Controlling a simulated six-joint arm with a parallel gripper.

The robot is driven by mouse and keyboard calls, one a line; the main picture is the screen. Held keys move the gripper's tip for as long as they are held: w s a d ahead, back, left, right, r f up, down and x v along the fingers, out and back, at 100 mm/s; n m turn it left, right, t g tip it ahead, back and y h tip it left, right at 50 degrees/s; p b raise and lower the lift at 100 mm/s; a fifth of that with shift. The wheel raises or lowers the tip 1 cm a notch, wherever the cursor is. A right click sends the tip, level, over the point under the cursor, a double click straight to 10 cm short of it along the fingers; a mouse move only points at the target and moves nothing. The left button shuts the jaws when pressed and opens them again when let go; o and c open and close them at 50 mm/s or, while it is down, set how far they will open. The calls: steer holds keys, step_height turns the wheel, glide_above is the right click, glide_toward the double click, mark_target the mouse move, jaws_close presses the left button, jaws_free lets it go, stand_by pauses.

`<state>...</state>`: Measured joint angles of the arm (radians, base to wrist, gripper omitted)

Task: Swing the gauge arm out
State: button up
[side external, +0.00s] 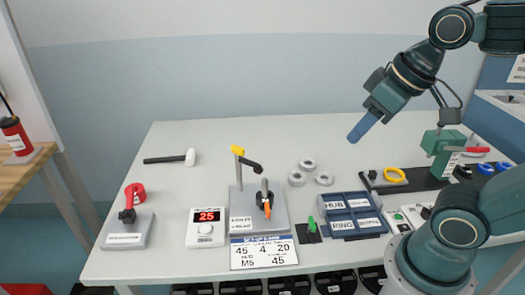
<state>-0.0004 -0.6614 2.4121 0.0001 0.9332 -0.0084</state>
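A grey station (272,213) stands in the middle of the table, with a thin upright post at its back left. A yellow piece (238,150) tops the post, and a short dark arm (250,165) reaches from it to the right; this looks like the gauge arm, but I cannot be sure. A grey and orange part (265,198) stands on the station below it. My gripper (358,132) hangs in the air above the back right of the table, well apart from the station. Its blue fingers show as one piece, so their gap is hidden.
Grey rings (308,165), a blue labelled tray (347,228) and a green press (443,150) are to the right. A hammer (170,158) lies at the back left.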

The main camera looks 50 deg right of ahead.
steer(key=w+r+g, duration=0.1)
steer(key=w+r, duration=0.3)
steer(key=w, duration=0.4)
steer(key=n+g, duration=0.1)
steer(key=g, duration=0.3)
glide_above(237, 147)
step_height(237, 147, down, 7)
steer(key=shift+f, duration=0.1)
steer(key=shift+f, duration=6.8)
steer(key=shift+c, duration=0.4)
jaws_close()
